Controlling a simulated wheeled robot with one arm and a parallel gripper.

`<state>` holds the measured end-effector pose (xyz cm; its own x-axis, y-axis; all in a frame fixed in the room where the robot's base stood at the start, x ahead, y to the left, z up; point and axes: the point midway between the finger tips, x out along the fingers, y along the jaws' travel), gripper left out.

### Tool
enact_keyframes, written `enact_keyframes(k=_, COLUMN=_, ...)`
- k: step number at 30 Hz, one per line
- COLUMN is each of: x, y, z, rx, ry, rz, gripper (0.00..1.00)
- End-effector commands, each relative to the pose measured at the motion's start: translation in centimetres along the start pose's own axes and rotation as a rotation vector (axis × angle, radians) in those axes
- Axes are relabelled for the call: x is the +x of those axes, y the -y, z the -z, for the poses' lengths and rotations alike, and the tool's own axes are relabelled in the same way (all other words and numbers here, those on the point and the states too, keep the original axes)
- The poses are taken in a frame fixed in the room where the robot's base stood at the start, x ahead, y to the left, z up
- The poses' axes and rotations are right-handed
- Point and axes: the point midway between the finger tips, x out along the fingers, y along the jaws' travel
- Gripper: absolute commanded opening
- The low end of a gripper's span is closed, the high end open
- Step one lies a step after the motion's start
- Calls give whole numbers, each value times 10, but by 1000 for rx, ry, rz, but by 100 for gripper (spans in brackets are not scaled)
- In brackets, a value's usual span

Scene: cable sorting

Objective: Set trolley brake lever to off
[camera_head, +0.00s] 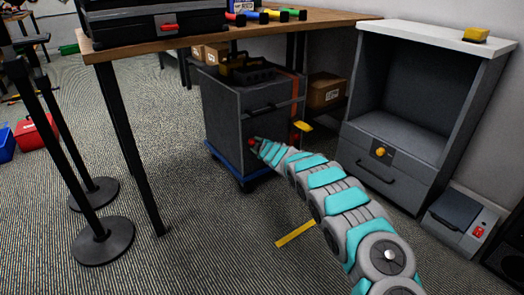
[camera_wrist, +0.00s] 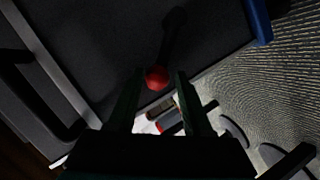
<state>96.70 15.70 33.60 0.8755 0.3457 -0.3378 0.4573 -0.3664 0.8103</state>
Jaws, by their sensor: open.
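The grey trolley (camera_head: 224,118) stands under the wooden table on a blue base. The brake lever (camera_wrist: 173,35) shows in the wrist view as a dark shaft with a red ball knob (camera_wrist: 157,78) at its end. A small red spot at my arm's tip in the head view (camera_head: 251,142) appears to be this knob. My gripper (camera_wrist: 159,76) is open, with one finger on each side of the knob in the wrist view. I cannot tell whether either finger touches it. In the head view, my gripper is too small and dark to make out. No lever position marking is readable.
The table (camera_head: 318,20) overhangs the trolley, with a leg (camera_head: 125,150) to its left. Black barrier posts (camera_head: 100,235) stand farther left. A grey cabinet (camera_head: 405,170) stands at right. A yellow strip (camera_head: 295,234) lies on the open floor.

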Motion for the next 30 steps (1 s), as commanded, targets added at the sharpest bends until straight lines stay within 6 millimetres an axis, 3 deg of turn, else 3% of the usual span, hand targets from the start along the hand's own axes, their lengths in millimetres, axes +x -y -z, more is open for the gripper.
enact_keyframes(k=21, x=-45, y=-4, z=-3, rx=0, ry=4, rz=-1, gripper=50)
enact_keyframes(k=30, x=-56, y=-4, z=-5, rx=2, ry=7, rz=0, gripper=50)
